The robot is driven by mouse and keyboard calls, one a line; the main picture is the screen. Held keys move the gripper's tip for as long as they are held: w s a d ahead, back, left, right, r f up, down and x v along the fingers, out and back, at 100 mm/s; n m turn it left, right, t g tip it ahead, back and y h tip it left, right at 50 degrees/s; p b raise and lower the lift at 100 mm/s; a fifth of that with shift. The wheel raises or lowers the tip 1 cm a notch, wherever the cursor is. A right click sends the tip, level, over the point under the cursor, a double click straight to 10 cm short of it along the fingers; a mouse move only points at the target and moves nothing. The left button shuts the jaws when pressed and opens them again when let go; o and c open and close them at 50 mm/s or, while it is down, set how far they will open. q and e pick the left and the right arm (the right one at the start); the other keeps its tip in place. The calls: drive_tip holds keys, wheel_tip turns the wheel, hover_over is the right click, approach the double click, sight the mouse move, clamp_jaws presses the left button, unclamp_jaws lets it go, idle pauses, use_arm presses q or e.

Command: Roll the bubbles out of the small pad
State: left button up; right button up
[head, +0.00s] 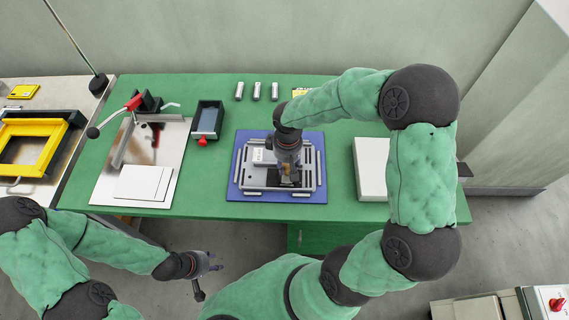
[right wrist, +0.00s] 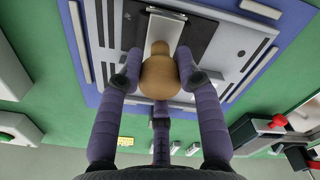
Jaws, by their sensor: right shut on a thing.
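My right gripper (head: 287,166) is over the fixture in the middle of the green table. In the right wrist view, its fingers (right wrist: 159,80) are shut on the round wooden handle of a roller (right wrist: 159,72). A pale metal part of the tool reaches from the handle over a black pad (right wrist: 202,38); I cannot tell whether it touches. The black pad (head: 291,181) is mostly hidden by my gripper in the head view. It lies on a grey slotted plate (head: 262,181) on a blue base. My left gripper (head: 212,263) hangs before the table's front edge; its jaws are too small to read.
Left on the table are a metal sheet (head: 110,179) with white sheets and a red-handled clamp, and a dark tray (head: 207,118). Several small metal blocks (head: 257,91) stand behind. A white block (head: 371,168) is right of the blue base. A yellow frame (head: 35,142) is far left.

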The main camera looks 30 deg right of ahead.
drive_tip(key=shift+s+d, duration=0.35)
drive_tip(key=shift+d, duration=0.2)
drive_tip(key=shift+s+d, duration=0.4)
drive_tip(key=shift+d, duration=0.15)
drive_tip(key=shift+w+a, duration=0.55)
drive_tip(key=shift+a, duration=0.3)
drive_tip(key=shift+w+a, duration=0.5)
drive_tip(key=shift+a, duration=0.3)
